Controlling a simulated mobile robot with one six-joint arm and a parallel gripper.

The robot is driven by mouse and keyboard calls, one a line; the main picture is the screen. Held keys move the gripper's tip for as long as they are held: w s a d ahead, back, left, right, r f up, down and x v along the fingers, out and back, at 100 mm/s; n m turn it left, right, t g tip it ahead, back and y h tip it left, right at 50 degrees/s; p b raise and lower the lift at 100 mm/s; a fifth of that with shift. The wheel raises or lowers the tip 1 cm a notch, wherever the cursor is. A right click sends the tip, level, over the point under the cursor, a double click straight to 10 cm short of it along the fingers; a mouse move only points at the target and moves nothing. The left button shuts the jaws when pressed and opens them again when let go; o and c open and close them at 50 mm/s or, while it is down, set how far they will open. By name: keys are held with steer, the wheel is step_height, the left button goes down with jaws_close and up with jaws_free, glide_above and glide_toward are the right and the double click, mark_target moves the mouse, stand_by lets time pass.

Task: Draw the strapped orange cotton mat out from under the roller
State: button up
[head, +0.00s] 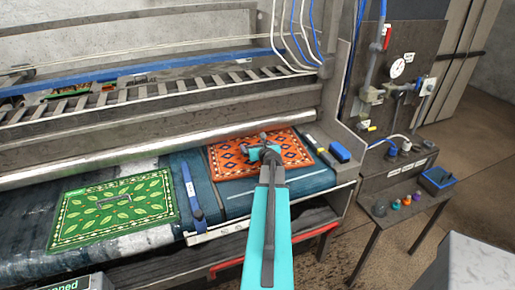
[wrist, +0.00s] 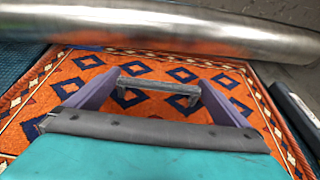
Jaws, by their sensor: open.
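The orange mat (head: 229,167) with dark blue diamonds lies flat on the blue bed at the right. In the wrist view the mat (wrist: 40,105) runs up to the silver roller (wrist: 165,28), which hides its far edge. The roller also shows in the head view (head: 110,165). A grey strap (wrist: 160,87) stands across the mat like a handle. My gripper (head: 264,150) is over the mat. In the wrist view my gripper (wrist: 160,80) is open, with one finger near each end of the strap. Whether the fingers touch the strap or mat I cannot tell.
A green mat (head: 78,215) with a grey strap lies to the left, beyond a blue-handled tool (head: 192,200). A blue block (head: 340,152) and dark bars sit right of the orange mat. A small side table (head: 385,222) stands further right.

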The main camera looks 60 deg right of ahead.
steer(key=c, duration=1.1)
steer(key=shift+a, duration=0.1)
